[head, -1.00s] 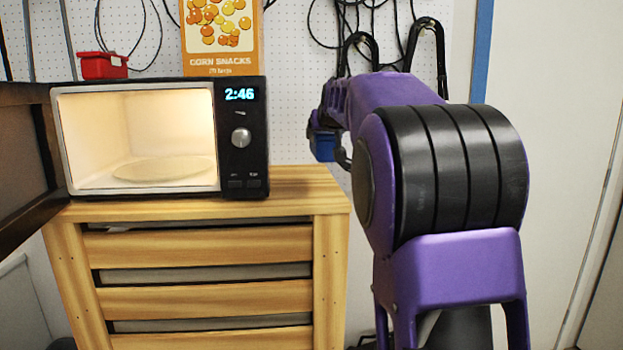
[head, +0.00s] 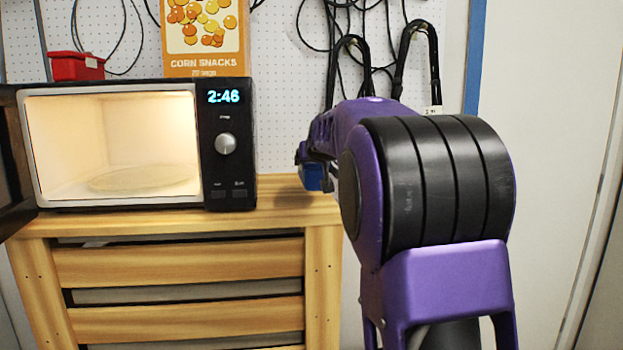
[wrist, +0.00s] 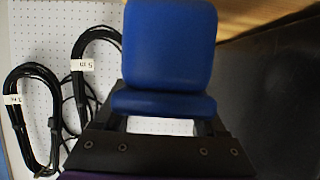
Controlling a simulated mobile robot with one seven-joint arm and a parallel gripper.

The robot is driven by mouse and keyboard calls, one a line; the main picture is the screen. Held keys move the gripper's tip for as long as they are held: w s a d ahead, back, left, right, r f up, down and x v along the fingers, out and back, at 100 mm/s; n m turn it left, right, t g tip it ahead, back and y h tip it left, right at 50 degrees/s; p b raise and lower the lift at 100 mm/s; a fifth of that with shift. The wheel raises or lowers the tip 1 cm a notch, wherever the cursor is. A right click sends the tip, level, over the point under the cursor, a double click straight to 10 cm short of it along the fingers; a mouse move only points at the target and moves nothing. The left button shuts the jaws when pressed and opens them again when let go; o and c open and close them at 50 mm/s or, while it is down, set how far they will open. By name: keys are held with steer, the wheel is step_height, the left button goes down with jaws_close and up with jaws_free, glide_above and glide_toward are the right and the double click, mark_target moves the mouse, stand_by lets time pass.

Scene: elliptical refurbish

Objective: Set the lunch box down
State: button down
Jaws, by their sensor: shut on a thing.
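The blue lunch box (head: 311,177) shows as a small blue block at the end of my arm in the head view, mostly hidden by the arm. In the wrist view the blue lunch box (wrist: 168,45) fills the upper middle, with rounded corners. My gripper (wrist: 165,112) is shut on it. In the head view the box overlaps the right end of the wooden cabinet top (head: 285,205), right of the microwave. I cannot tell whether it touches the wood.
The lit microwave (head: 228,180) stands open and empty on the cabinet's left part, its door swung left. A corn snacks box (head: 205,40) and a red container (head: 76,66) are above it. Black cables (head: 345,60) hang on the pegboard. Bare wood lies right of the microwave.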

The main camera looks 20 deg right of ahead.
steer(key=shift+f+b, duration=0.35)
steer(key=shift+f, duration=1.15)
steer(key=shift+f, duration=0.25)
jaws_free()
steer(key=shift+r, duration=0.2)
